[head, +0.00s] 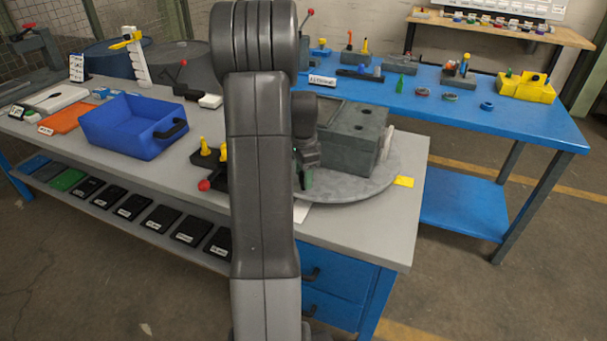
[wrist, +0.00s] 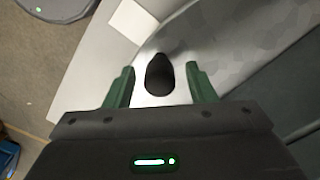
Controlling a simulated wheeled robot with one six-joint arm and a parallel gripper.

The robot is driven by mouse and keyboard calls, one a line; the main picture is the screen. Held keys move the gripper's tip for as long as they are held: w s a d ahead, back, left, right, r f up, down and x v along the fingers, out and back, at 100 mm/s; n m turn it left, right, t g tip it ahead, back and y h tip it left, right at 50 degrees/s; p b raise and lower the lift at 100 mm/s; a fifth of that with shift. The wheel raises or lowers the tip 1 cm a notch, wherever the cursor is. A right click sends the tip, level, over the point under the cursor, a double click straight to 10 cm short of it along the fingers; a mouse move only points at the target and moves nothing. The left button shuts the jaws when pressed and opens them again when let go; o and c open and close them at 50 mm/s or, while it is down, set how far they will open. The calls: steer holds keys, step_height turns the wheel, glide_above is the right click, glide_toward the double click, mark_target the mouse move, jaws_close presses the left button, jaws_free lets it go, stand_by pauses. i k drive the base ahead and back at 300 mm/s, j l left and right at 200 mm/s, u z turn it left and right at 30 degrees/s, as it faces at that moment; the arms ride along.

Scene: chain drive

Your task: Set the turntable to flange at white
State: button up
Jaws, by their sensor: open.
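The turntable (head: 345,190) is a round grey disc on the near table, partly hidden by my arm. A grey box-like housing (head: 350,140) stands on it, with a pale round part (head: 387,143) at its right side. A white marker (head: 301,211) lies by the disc's front edge; it also shows in the wrist view (wrist: 132,20). A yellow marker (head: 404,181) lies at the disc's right. My gripper (wrist: 161,85) is open with green fingers, at the disc's front left. A dark rounded peg (wrist: 160,72) stands between the fingers, with gaps on both sides.
A blue bin (head: 125,130) and yellow pegs on a dark base (head: 205,155) stand left of my arm. A red-knobbed lever (head: 204,185) is close by. A blue table (head: 440,105) with small parts stands behind. The table's front right corner is clear.

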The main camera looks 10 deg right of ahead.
mark_target(352, 168)
steer(key=i+j+z, duration=0.2)
steer(key=j+z, duration=0.15)
steer(key=i+j+z, duration=0.1)
steer(key=j+z, duration=0.3)
steer(key=i+j+z, duration=0.1)
steer(key=j+z, duration=0.25)
